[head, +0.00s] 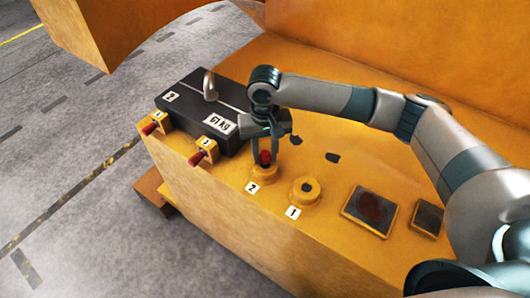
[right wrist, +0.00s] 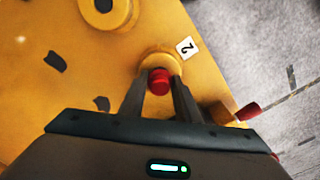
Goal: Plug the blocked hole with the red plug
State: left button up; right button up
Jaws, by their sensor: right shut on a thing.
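The red plug (head: 265,157) is between the fingers of my right gripper (head: 266,160), which is shut on it. It also shows in the right wrist view (right wrist: 160,82) with a finger on each side. The plug is at the round yellow boss labelled 2 (head: 262,175), which also shows in the right wrist view (right wrist: 161,60). The plug and fingers cover the middle of this boss, so I cannot tell how far in the plug is. A second boss, labelled 1 (head: 305,191), has a dark, uncovered opening. My left gripper is not in view.
Dark framed pads (head: 371,210) lie at right. A tall yellow wall rises behind.

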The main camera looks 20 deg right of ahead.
aim_at(264, 153)
jog(key=shift+f, duration=0.7)
jog(key=o, duration=1.1)
jog(key=shift+r, duration=0.1)
jog(key=shift+r, duration=0.55)
notch_tip(264, 153, up, 16)
jog(key=b, duration=0.4)
jog(key=shift+f, duration=0.1)
